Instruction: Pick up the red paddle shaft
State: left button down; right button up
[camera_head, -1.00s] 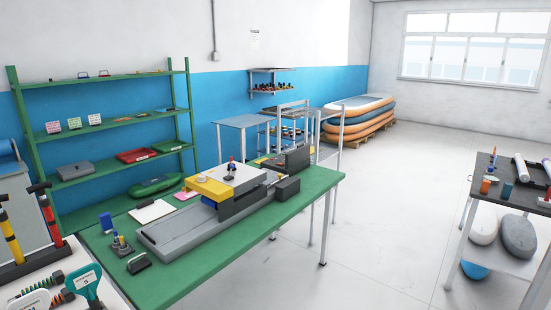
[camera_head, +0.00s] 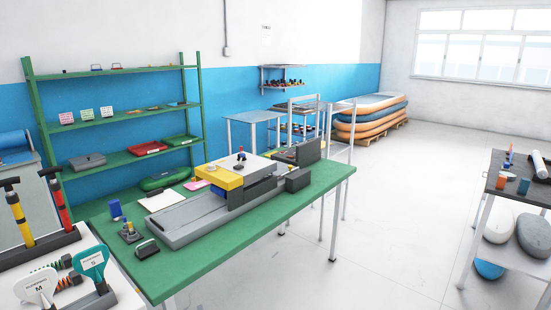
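I cannot make out a thing that is surely the red paddle shaft. A red upright tube with a black T-handle (camera_head: 59,203) stands at the far left, beside a yellow one (camera_head: 19,220), both in a dark holder. It looks more like a hand pump. On the dark table at the right, a small orange-red cylinder (camera_head: 501,180) stands upright, and a pale tube (camera_head: 539,164) is cut off by the picture's edge. Neither of my grippers is in view.
A green workbench (camera_head: 280,226) bears a grey and yellow machine (camera_head: 222,190). Teal and white paddle-shaped pieces (camera_head: 90,262) stand on a white table at lower left. A green shelf (camera_head: 120,116) stands along the wall. The pale floor (camera_head: 400,240) between the bench and right table is clear.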

aim_at(56, 188)
jog(key=u, duration=1.4)
jog(key=i+u, duration=0.1)
jog(key=i, duration=0.1)
